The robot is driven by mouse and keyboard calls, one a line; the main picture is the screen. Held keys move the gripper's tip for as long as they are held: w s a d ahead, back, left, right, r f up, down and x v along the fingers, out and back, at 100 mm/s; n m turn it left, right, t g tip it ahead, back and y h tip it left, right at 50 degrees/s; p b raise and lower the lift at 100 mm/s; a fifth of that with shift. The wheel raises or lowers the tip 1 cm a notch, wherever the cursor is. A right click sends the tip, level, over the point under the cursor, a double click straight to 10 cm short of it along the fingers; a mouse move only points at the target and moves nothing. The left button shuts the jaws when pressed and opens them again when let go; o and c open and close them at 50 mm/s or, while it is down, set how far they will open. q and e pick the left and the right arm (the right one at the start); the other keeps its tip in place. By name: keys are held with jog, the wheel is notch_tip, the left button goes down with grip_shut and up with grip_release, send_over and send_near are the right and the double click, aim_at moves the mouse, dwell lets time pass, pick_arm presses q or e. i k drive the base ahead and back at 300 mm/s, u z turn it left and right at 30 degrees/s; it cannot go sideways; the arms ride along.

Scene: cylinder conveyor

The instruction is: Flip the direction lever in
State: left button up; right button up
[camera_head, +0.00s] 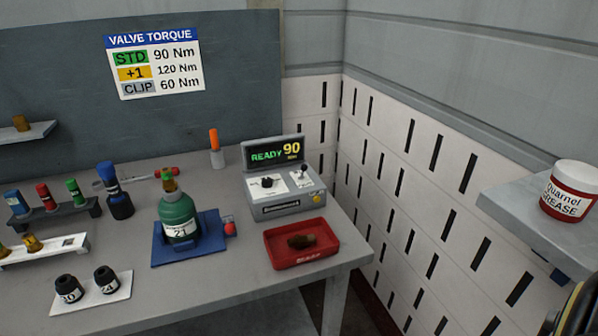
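A grey control box (288,207) stands on the workbench, its screen (273,153) reading "READY 90". A black knob (267,182) sits on its sloped white panel. A second small control (300,177) is beside it on the right, too small to read its setting. A blue and black tool (115,192) stands upright left of the green cylinder (178,222). I cannot make out a direction lever for certain, on the tool or on the box. Neither of my grippers is in view.
The green cylinder sits on a blue holder (163,253) with a red knob. A red jar (568,195) is on the right shelf.

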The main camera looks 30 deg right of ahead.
aim_at(304, 167)
jog(key=k, duration=0.65)
jog(key=z, duration=0.7)
jog(key=i, duration=0.95)
jog(key=u, duration=0.2)
